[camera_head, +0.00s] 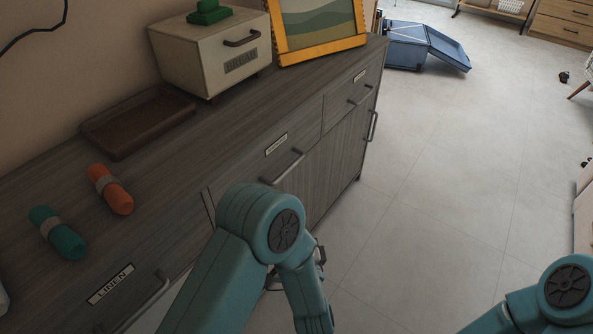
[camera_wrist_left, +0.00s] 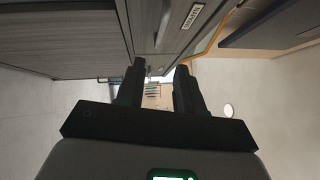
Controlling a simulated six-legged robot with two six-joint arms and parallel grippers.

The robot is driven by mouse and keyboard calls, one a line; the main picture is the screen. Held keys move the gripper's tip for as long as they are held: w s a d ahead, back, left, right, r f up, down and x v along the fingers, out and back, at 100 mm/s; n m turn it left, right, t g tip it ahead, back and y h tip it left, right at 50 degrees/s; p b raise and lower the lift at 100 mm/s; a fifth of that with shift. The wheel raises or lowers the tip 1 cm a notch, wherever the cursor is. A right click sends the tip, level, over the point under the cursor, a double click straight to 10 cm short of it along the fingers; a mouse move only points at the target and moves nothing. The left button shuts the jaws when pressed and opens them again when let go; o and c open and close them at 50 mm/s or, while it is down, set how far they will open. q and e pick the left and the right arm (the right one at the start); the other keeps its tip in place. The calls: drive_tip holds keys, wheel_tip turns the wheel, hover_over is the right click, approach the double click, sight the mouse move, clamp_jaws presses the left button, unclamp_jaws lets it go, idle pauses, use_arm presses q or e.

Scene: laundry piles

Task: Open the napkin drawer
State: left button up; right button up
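The long grey wooden sideboard (camera_head: 255,125) has a row of drawers. The middle drawer (camera_head: 293,140) has a small label, too small to read surely, and a bar handle (camera_head: 283,167); it looks closed. My left arm stands in front of it. In the head view my left gripper is mostly hidden behind my arm, with only dark parts showing below the handle. In the left wrist view my left gripper (camera_wrist_left: 159,68) is open, with a gap between its fingers and nothing seen held. A drawer label (camera_wrist_left: 192,16) shows above the fingers. My right gripper is out of view.
A drawer labelled LINEN (camera_head: 112,284) is at the near left. On top are an orange roll (camera_head: 111,190), a teal roll (camera_head: 57,235), a brown tray (camera_head: 138,122), a cream box (camera_head: 207,60) and a framed picture (camera_head: 316,27).

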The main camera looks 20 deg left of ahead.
sight(289, 167)
use_arm(q)
drive_tip(key=p+x, duration=0.4)
drive_tip(key=x, duration=1.2)
clamp_jaws()
